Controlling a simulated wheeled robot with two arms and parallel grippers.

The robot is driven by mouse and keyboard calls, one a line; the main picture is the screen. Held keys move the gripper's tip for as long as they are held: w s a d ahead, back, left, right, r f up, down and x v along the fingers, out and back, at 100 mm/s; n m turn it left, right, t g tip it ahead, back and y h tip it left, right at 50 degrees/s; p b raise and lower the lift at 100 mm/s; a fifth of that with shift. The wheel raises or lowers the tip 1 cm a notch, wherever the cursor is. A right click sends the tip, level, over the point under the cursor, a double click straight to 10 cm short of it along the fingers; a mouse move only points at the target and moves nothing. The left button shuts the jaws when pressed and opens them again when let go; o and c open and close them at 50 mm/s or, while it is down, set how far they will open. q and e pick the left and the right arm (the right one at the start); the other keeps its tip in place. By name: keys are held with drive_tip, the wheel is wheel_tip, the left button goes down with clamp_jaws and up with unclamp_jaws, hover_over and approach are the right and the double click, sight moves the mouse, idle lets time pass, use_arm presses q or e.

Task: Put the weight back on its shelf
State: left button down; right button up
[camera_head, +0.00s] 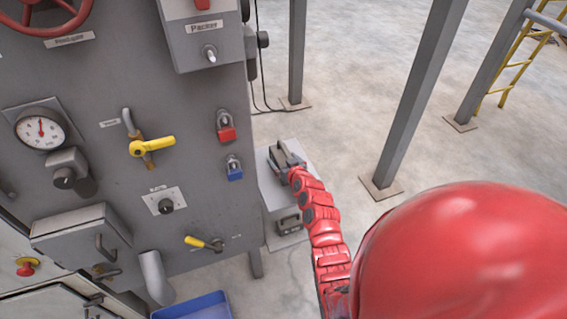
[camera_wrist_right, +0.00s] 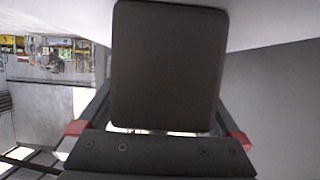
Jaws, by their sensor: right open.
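My right gripper (camera_head: 284,154) is at the small grey shelf unit (camera_head: 267,186) beside the machine's right side, at its upper level. In the right wrist view a dark, round-cornered block (camera_wrist_right: 168,65), which looks like the weight, fills the middle between the spread fingers of the right gripper (camera_wrist_right: 160,125). The jaws are open around it; whether they touch it cannot be told. A pale surface lies close behind the block. Another dark block (camera_head: 287,223) sits on the lower level. My left gripper is not in view.
The grey machine panel (camera_head: 90,190) with a yellow valve handle (camera_head: 152,147), red padlock (camera_head: 226,127) and blue padlock (camera_head: 234,168) stands left of the arm. A blue bin (camera_head: 195,306) is below. Grey posts (camera_head: 420,90) stand to the right, with clear concrete floor between.

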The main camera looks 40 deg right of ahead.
clamp_jaws()
idle(0.4)
drive_tip(key=shift+r, duration=0.15)
